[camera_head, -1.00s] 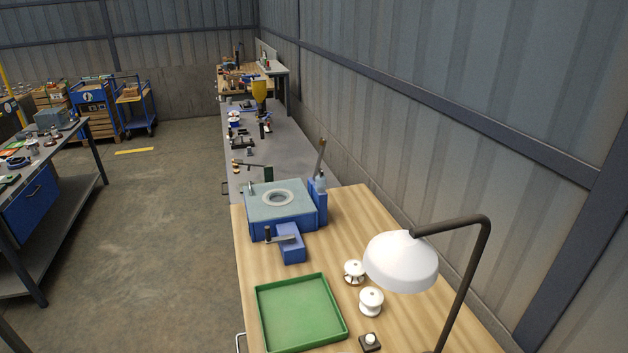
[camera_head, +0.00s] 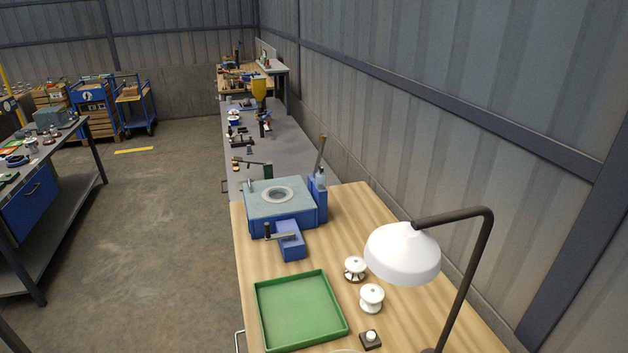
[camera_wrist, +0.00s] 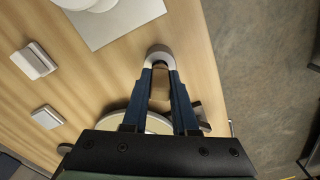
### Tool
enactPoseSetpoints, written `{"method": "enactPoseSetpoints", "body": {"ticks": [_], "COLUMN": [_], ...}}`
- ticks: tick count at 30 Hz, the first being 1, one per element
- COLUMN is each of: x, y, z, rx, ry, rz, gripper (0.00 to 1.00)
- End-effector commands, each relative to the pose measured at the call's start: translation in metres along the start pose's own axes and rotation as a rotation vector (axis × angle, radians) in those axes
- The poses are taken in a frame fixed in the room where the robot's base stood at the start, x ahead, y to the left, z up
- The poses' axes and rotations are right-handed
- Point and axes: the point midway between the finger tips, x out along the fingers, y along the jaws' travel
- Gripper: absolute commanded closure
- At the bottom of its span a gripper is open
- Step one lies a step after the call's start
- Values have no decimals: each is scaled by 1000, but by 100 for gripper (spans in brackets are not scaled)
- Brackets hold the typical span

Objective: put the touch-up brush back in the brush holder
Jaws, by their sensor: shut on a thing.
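My gripper (camera_wrist: 160,62) shows in the wrist view with its two dark blue fingers close together above a wooden tabletop. My gripper is not in the head view. I cannot identify the brush holder with certainty in either view.
The wooden bench (camera_head: 395,228) bears a green tray (camera_head: 300,312), a blue machine (camera_head: 282,205), white insulators (camera_head: 371,297) and a white lamp (camera_head: 402,253) at right. A pale plate (camera_wrist: 112,18) and small blocks (camera_wrist: 34,61) show in the wrist view.

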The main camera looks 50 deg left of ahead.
Motion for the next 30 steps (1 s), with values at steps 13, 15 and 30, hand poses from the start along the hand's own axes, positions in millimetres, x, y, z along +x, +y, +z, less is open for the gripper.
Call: {"method": "enactPoseSetpoints", "body": {"ticks": [13,15,30], "x": [12,14,15], "y": [0,0,0], "z": [0,0,0], "rx": [0,0,0], "ry": [1,1,1], "rz": [0,0,0], "gripper": [100,100,38]}}
